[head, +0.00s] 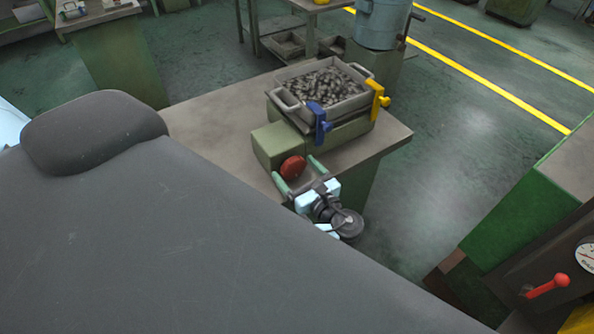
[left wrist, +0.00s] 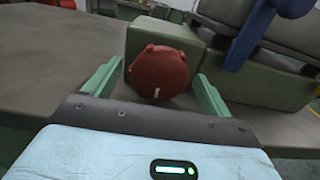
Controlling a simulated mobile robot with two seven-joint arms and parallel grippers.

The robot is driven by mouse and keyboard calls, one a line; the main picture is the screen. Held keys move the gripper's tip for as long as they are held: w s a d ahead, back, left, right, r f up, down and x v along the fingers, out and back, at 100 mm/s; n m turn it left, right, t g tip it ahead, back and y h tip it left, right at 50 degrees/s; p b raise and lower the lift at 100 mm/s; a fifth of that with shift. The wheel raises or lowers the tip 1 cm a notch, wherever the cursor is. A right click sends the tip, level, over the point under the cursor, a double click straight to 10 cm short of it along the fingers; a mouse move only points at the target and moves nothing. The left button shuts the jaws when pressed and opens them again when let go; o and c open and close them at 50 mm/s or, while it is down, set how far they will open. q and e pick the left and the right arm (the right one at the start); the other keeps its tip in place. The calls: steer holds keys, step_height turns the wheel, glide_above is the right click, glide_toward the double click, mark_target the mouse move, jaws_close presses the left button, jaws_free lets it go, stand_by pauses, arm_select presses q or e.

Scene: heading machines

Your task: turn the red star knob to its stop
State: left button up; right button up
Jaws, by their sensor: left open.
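The red star knob (head: 292,168) is on the front face of a small green box (head: 277,144) on the bench. In the left wrist view the knob (left wrist: 159,72) has rounded lobes and a short pale mark at its lower edge. My left gripper (head: 298,172) is open, with its two green fingers on either side of the knob. In the left wrist view the left gripper's fingers (left wrist: 158,82) flank the knob, with a gap showing at least on the left. Whether a finger touches it I cannot tell. My right gripper is not in view.
A metal tray of dark small parts (head: 318,110) sits behind the box, with a blue clamp (head: 319,122) and a yellow clamp (head: 377,98) at its side. The grey bench top (head: 215,124) is bare at left. A red-handled lever (head: 549,286) stands at lower right.

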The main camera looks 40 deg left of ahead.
arm_select(q)
steer(key=c, duration=1)
steer(key=shift+o, duration=0.2)
steer(key=shift+m, duration=0.3)
steer(key=shift+m, duration=3.1)
steer(key=o, duration=1)
steer(key=shift+c, duration=0.2)
